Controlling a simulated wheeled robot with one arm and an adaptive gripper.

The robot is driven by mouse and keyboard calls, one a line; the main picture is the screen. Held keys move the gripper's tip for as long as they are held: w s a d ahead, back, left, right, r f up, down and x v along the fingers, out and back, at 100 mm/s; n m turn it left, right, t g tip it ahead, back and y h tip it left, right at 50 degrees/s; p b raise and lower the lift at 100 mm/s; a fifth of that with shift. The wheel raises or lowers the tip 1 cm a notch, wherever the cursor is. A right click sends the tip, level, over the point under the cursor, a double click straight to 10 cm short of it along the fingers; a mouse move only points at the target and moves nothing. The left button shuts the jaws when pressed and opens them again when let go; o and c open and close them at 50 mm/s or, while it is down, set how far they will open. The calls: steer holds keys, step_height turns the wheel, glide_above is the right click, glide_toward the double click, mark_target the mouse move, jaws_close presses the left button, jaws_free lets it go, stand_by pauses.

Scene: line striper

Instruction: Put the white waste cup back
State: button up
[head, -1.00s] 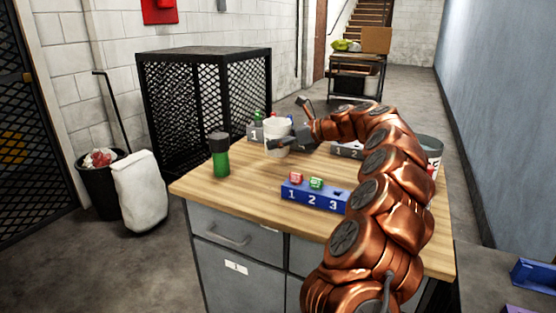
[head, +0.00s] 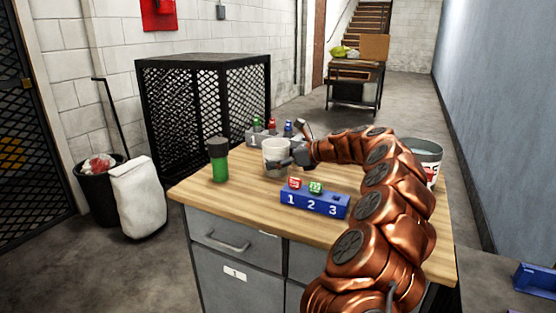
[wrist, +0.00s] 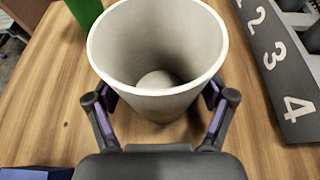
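The white waste cup (head: 276,152) is upright at the back of the wooden worktop, and it fills the middle of the wrist view (wrist: 160,105). My gripper (head: 288,161) has one finger on each side of the cup, with the pads against its wall in the wrist view (wrist: 160,97). It is shut on the cup. The cup's inside looks empty down to a pale round bottom. Its base is low, at or just above the wood; I cannot tell if it touches.
A grey numbered rack (head: 258,138) with coloured items stands just behind the cup, and it is close on the right in the wrist view (wrist: 285,65). A green bottle (head: 218,165) stands left. A blue rack (head: 315,202) is in front.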

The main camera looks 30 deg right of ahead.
steer(key=shift+o, duration=1.2)
